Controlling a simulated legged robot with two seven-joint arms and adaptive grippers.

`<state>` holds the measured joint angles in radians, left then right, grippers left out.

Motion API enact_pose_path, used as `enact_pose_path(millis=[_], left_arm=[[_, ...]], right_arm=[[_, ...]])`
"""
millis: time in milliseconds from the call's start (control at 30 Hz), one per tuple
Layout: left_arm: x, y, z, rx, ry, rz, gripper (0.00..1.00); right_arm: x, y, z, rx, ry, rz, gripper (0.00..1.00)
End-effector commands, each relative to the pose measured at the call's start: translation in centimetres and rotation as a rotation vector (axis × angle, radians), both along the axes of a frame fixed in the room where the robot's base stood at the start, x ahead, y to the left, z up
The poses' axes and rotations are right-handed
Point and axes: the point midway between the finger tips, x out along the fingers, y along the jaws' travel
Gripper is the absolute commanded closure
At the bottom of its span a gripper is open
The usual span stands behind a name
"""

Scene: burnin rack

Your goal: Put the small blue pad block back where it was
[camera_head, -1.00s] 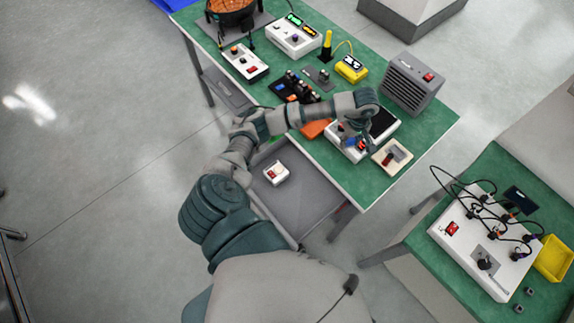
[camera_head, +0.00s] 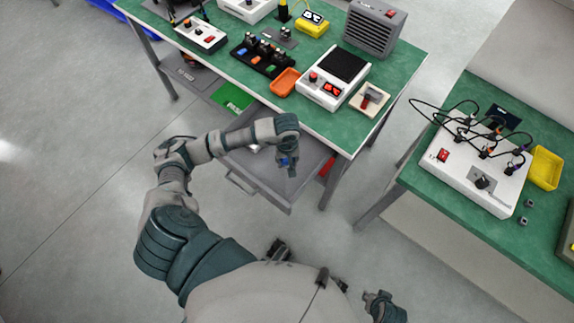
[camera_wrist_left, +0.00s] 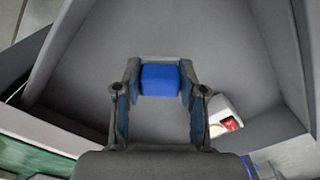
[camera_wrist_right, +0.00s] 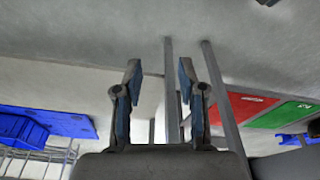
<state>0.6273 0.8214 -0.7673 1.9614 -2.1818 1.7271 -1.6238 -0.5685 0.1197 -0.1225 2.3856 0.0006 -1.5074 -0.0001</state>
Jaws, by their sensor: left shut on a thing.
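The small blue pad block (camera_wrist_left: 160,80) is between the fingertips of my left gripper (camera_wrist_left: 158,86). The gripper is shut on it. In the head view my left gripper (camera_head: 287,161) points down over the open grey drawer (camera_head: 285,191) under the green table. In the left wrist view the drawer's grey floor (camera_wrist_left: 205,45) lies below the block, which appears held above it. My right gripper (camera_wrist_right: 158,78) is open and empty in its wrist view, away from the table.
A white box with a red switch (camera_wrist_left: 224,118) sits in the drawer. On the table are a black rack with coloured blocks (camera_head: 262,56), an orange tray (camera_head: 285,82), a white scale-like device (camera_head: 318,92) and a cream tray (camera_head: 369,99). A second bench (camera_head: 480,165) stands at right.

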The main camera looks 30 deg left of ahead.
Motion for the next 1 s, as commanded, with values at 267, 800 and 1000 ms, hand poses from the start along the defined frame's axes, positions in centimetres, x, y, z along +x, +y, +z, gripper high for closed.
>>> enact_pose_path(millis=[267,800,1000], left_arm=[[-0.1,0.1,-3.6,0.000,0.004,0.002,0.92],[0.0,0.0,-3.8,0.002,0.001,0.001,0.35],[0.1,0.1,-2.8,0.001,-0.003,0.001,0.35]], right_arm=[[-0.4,0.0,1.5,0.001,-0.003,-0.002,0.60],[-0.4,0.0,1.6,0.000,-0.001,-0.001,0.60],[-0.3,0.0,1.8,0.000,-0.007,-0.001,0.60]])
